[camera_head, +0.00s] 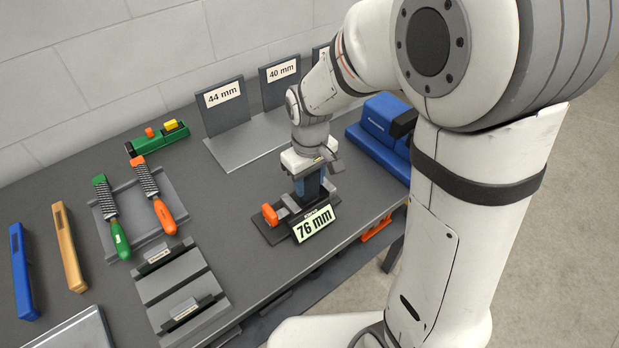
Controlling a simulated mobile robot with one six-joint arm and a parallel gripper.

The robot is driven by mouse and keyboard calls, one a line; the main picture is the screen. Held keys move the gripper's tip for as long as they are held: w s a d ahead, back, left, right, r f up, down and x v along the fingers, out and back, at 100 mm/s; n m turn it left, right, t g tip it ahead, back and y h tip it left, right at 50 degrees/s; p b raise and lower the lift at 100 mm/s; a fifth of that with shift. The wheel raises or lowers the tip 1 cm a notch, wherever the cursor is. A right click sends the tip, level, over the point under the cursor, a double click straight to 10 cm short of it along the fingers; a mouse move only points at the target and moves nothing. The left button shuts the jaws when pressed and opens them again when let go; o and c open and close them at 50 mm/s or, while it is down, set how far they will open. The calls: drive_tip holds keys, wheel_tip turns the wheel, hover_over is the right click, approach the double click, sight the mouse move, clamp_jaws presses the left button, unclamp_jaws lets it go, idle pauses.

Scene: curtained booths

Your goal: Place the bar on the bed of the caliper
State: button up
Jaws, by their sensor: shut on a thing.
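The caliper is a dark base (263,228) with an orange part (270,214) at its left end and a "76 mm" sign (314,224) in front. My gripper (308,172) points down over the caliper, shut on a dark blue piece that looks like the bar (309,187). The bar is right at the caliper's bed, to the right of the orange part. The sign and my gripper hide its lower edge and most of the bed, so I cannot tell whether it touches the bed.
Behind the caliper stands a grey rack (240,149) with "44 mm" and "40 mm" signs. A blue machine (380,135) is at right, a green tool (158,138) at back left. Two rasps lie on a grey tray (170,190). A grey slotted holder (180,287) is at front left.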

drive_tip(key=shift+r, duration=0.1)
drive_tip(key=o, duration=1.3)
drive_tip(key=shift+s+f, duration=0.1)
drive_tip(key=shift+f, duration=0.1)
drive_tip(key=shift+o, duration=0.2)
drive_tip(key=shift+r, duration=0.1)
wheel_tip(320, 180, up, 11)
drive_tip(key=shift+r, duration=0.1)
drive_tip(key=s+d+m+t, duration=0.3)
drive_tip(key=s+d+m, duration=0.3)
drive_tip(key=s+d, duration=0.6)
drive_tip(key=shift+s+r+m, duration=0.15)
drive_tip(key=shift+s+m, duration=0.05)
drive_tip(key=shift+m, duration=0.2)
